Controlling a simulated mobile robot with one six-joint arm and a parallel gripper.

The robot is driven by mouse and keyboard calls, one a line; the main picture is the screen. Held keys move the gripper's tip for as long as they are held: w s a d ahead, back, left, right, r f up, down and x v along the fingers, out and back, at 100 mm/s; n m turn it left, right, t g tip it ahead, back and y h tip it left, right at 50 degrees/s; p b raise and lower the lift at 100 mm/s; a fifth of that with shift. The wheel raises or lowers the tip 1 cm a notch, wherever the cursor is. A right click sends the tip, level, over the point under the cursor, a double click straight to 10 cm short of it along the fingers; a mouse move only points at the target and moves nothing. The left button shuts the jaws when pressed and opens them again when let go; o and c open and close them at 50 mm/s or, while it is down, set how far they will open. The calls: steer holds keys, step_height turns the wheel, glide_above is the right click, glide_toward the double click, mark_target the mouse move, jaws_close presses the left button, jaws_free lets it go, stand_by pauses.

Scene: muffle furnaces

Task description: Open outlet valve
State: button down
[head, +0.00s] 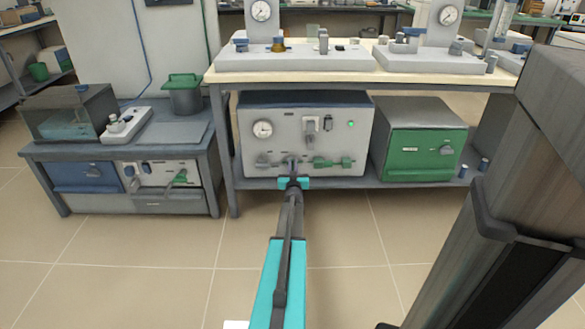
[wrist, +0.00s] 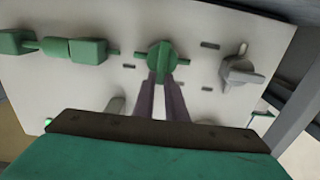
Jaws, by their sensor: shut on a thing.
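A white-fronted unit (head: 305,140) on the lower shelf has a round gauge (head: 262,129) and several controls. In the wrist view, my gripper's (wrist: 161,78) two dark fingers are closed on a small round green valve knob (wrist: 162,55) with a raised bar across it. In the head view, my gripper (head: 293,173) reaches the lower middle of this panel and hides most of that knob. Beside it is a horizontal green fitting (head: 333,162), which also shows at the left in the wrist view (wrist: 72,49). No label naming the outlet valve is readable.
A grey knob (wrist: 240,72) stands on the other side of the green knob. A green-fronted box (head: 425,152) stands right of the unit. A low table (head: 60,150) with a smaller unit is at the left. The tiled floor (head: 150,255) in front is clear.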

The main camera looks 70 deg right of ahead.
steer(key=shift+s+a, duration=0.2)
steer(key=shift+a, duration=0.1)
steer(key=shift+s+d+f+m+p, duration=0.4)
steer(key=shift+m+p, duration=1)
steer(key=shift+m, duration=1.65)
steer(key=shift+s+d+f+m+p, duration=0.4)
steer(key=shift+m+p, duration=0.95)
steer(key=shift+m, duration=1.75)
steer(key=shift+s+d+f+m+p, duration=0.15)
steer(key=shift+s+f+m+p, duration=0.45)
steer(key=shift+m+p, duration=1.65)
steer(key=shift+m+b, duration=0.85)
steer(key=shift+m, duration=0.05)
steer(key=c, duration=1.8)
jaws_free()
steer(key=shift+w+a, duration=0.1)
